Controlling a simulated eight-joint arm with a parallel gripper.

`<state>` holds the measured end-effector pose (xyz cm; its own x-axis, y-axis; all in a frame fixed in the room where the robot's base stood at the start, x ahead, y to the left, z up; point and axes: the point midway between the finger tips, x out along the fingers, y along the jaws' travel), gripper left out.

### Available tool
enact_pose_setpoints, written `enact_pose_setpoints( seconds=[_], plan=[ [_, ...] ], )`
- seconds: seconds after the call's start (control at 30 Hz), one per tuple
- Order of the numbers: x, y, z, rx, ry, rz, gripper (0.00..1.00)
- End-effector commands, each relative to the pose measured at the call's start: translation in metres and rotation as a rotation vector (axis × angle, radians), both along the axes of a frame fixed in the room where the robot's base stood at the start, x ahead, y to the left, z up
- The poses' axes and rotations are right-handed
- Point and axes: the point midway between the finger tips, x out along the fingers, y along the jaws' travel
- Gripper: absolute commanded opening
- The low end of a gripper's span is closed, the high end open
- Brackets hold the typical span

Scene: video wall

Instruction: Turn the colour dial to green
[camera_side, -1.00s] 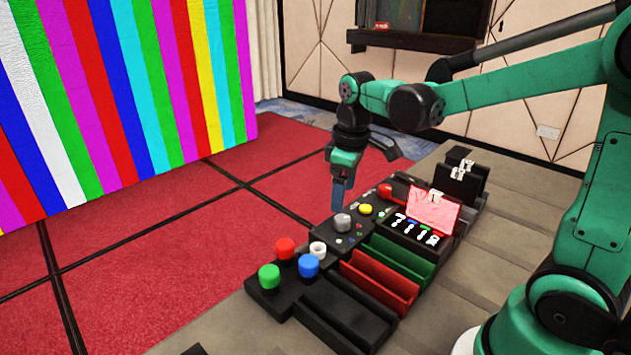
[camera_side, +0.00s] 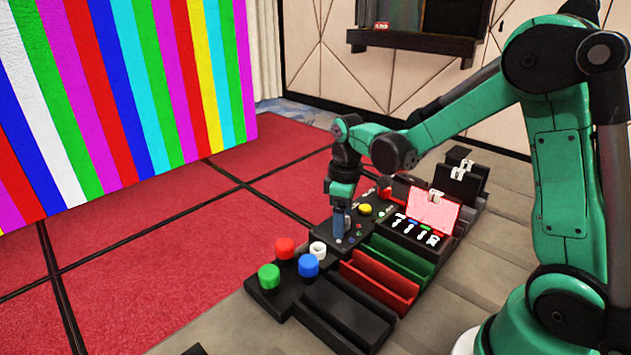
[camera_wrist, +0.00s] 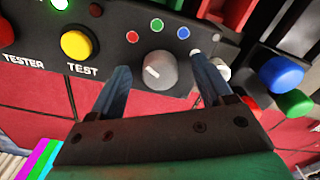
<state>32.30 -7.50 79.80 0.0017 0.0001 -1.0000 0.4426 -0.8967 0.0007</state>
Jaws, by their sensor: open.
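The grey colour dial (camera_wrist: 160,71) sits on the black panel in the wrist view, with a small pale mark on the left part of its face. Red (camera_wrist: 132,37), green (camera_wrist: 156,25), blue (camera_wrist: 183,32) and white (camera_wrist: 195,52) dots arc around it. My gripper (camera_wrist: 161,66) is open, with one finger on each side of the dial and visible gaps between. I cannot tell whether a finger touches it. In the side view my gripper (camera_side: 340,235) points down at the panel and hides the dial.
A yellow TEST button (camera_wrist: 76,44) is left of the dial. Red (camera_side: 285,248), green (camera_side: 269,276), blue (camera_side: 309,265) and white (camera_side: 318,249) knobs stand on the near block. Green (camera_side: 399,258) and red (camera_side: 380,281) trays lie beside the panel. The striped video wall (camera_side: 120,90) stands behind.

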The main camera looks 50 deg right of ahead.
Motion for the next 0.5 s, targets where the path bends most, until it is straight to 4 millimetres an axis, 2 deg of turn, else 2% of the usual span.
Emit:
enact_pose_setpoints(
  seconds=[0.03,0.07,0.3,0.5],
  plan=[
    [0.0,0.0,0.0001,0.0,0.0,0.0,0.73],
    [0.0,0.0,0.0002,0.0,0.0,0.0,0.67],
    [0.0001,0.0,0.0003,0.0,0.0,0.0,0.0],
    [0.0,0.0001,0.0004,0.0,0.0,-0.008,0.0]
  ],
)
